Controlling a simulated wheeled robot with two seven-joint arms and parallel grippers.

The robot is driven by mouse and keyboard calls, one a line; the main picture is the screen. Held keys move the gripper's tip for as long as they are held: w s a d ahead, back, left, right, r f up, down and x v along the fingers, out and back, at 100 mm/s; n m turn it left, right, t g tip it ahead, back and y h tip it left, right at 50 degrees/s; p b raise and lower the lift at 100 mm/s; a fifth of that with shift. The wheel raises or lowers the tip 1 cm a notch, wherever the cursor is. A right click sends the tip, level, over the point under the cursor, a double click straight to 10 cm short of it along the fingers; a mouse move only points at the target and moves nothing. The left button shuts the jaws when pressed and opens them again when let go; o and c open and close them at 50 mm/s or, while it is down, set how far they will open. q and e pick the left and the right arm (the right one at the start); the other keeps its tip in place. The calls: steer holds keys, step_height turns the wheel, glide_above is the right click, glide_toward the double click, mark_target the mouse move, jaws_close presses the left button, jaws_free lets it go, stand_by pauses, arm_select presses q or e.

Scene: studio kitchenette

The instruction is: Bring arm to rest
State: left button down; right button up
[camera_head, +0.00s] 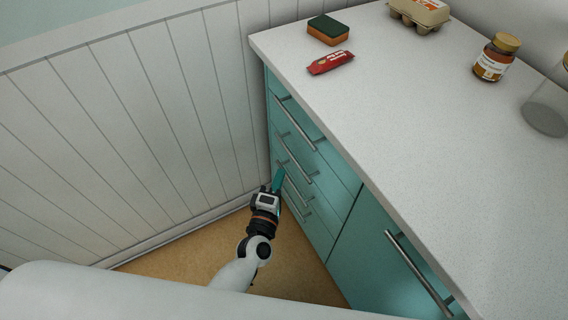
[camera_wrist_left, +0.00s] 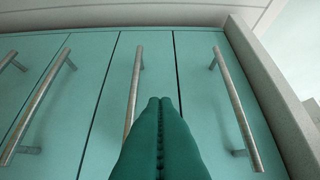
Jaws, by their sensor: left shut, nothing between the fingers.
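My left gripper (camera_head: 277,180) shows in the head view, low in front of the teal drawers (camera_head: 310,165) near the white panelled wall. In the left wrist view its teal fingers (camera_wrist_left: 160,103) are together with nothing between them. The fingertips appear close beside a metal drawer handle (camera_wrist_left: 134,90); I cannot tell whether they touch it. The drawers look closed. My right gripper is in neither view.
The speckled worktop (camera_head: 420,130) bears a sponge (camera_head: 328,29), a red packet (camera_head: 331,62), an egg carton (camera_head: 419,13), a labelled jar (camera_head: 495,58) and a glass container (camera_head: 546,108). A cabinet handle (camera_head: 418,272) sticks out at lower right. Bare floor (camera_head: 300,275) shows below.

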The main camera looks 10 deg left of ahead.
arm_select(q)
steer(key=shift+s+a, duration=0.15)
steer(key=shift+s, duration=0.55)
steer(key=shift+s+a, duration=0.1)
steer(key=shift+s, duration=0.6)
steer(key=s+a+f+m+g+p, duration=0.2)
steer(key=s+f+m+g, duration=0.3)
steer(key=f, duration=0.6)
steer(key=s+a+f+m+g+p, duration=0.25)
steer(key=s+f+m, duration=0.4)
steer(key=f, duration=0.45)
steer(key=s+a+f+m+g+p, duration=0.1)
steer(key=s+a+f+m+g, duration=0.1)
steer(key=s, duration=0.6)
steer(key=s+a+f+m+g+y+p, duration=0.1)
steer(key=s+a+f+m+g, duration=0.2)
steer(key=s, duration=0.6)
steer(key=s+a+f+m+g+y+p, duration=0.1)
steer(key=s+a+f+g, duration=0.3)
steer(key=s, duration=0.4)
steer(key=shift+s+a+f+m, duration=0.2)
steer(key=shift+a+f+m, duration=0.55)
steer(key=shift+f, duration=0.1)
